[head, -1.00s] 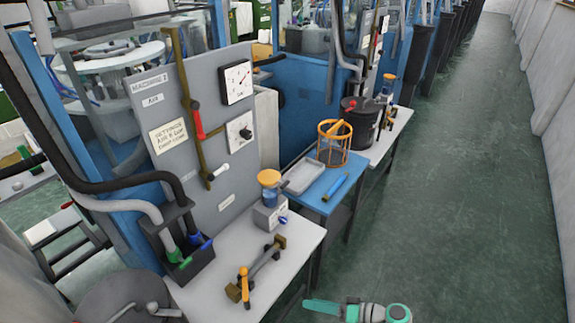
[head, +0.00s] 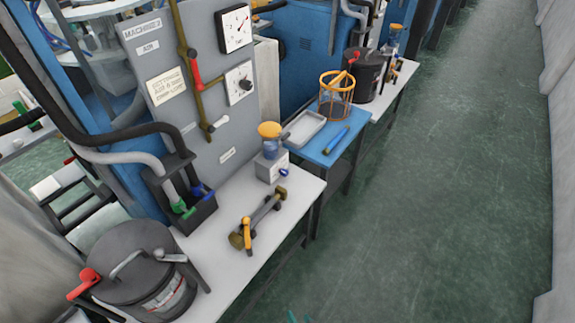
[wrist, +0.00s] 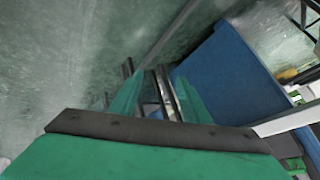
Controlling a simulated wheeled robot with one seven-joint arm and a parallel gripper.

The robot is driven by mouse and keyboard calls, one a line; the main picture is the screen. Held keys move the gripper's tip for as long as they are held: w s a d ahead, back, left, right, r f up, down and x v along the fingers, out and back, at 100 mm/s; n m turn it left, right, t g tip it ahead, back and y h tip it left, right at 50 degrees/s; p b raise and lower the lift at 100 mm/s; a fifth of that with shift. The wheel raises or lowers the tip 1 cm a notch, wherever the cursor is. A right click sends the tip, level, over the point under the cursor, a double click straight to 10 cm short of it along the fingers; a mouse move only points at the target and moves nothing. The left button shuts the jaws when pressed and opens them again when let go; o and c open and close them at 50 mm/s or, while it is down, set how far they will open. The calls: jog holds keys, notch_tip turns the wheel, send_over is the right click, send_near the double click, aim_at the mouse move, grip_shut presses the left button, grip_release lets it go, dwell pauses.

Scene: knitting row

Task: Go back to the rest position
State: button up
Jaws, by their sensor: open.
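My gripper (wrist: 158,95) shows in the wrist view with its two green fingers apart and nothing between them. Behind the fingers are dark floor, thin metal legs or rails, and a blue panel (wrist: 228,75) to the right. In the head view only a small teal tip of my arm shows at the bottom edge, over the floor in front of the white bench (head: 228,268). The rest of the arm is out of that view.
A blue table (head: 330,150) with a wire basket (head: 336,96) stands beyond. The green aisle floor (head: 450,190) is clear.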

jog(key=s+r+t+h, duration=0.3)
jog(key=s+r, duration=0.7)
jog(key=s+a+r+n+t, duration=0.1)
jog(key=s+a+r+t, duration=0.1)
jog(key=r, duration=0.9)
jog(key=s+a+r+n+t, duration=0.1)
jog(key=s+a+r+t, duration=0.1)
jog(key=r, duration=0.9)
jog(key=shift+s+r+n+t, duration=0.3)
jog(key=shift+s+t, duration=0.2)
jog(key=shift+s, duration=0.3)
